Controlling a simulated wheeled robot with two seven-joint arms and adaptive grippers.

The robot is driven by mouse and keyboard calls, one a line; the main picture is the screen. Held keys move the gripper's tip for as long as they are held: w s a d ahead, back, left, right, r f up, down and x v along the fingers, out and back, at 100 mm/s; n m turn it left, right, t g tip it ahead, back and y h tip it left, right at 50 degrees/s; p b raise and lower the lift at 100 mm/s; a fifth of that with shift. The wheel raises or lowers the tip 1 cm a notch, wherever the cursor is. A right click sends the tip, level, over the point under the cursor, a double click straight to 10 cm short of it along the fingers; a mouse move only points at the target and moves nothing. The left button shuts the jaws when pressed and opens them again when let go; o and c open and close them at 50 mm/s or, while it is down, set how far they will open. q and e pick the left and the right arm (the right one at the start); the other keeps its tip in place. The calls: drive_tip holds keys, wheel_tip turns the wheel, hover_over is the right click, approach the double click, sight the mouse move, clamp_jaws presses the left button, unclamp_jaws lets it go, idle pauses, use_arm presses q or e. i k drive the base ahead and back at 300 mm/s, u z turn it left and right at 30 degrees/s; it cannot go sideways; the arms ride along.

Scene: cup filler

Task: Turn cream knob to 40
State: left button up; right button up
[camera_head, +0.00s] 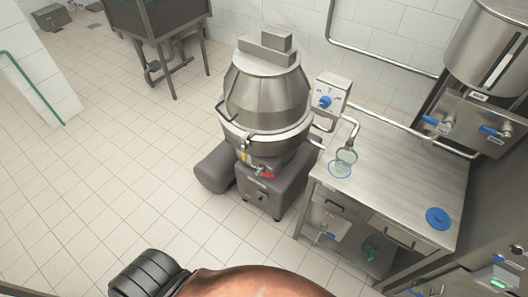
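No knob in view is cream in colour, and I cannot tell which one the task calls the cream knob. A blue knob (325,101) sits on a small light-grey control box (331,90) on the wall side, right of the large steel kettle (266,95). Its dial marks are too small to read. Two blue handles, a left one (436,123) and a right one (493,131), are on the steel dispenser (472,120) at the right. Neither of my grippers is in view.
A steel table (400,185) stands right of the kettle, with a round blue disc (438,218) and a clear ring-like item (340,169) on it. A dark steel stand (155,25) is at the back left.

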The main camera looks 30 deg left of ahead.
sight(325, 101)
drive_tip(key=u, duration=3.35)
drive_tip(key=i, duration=0.9)
drive_tip(key=z, duration=2.3)
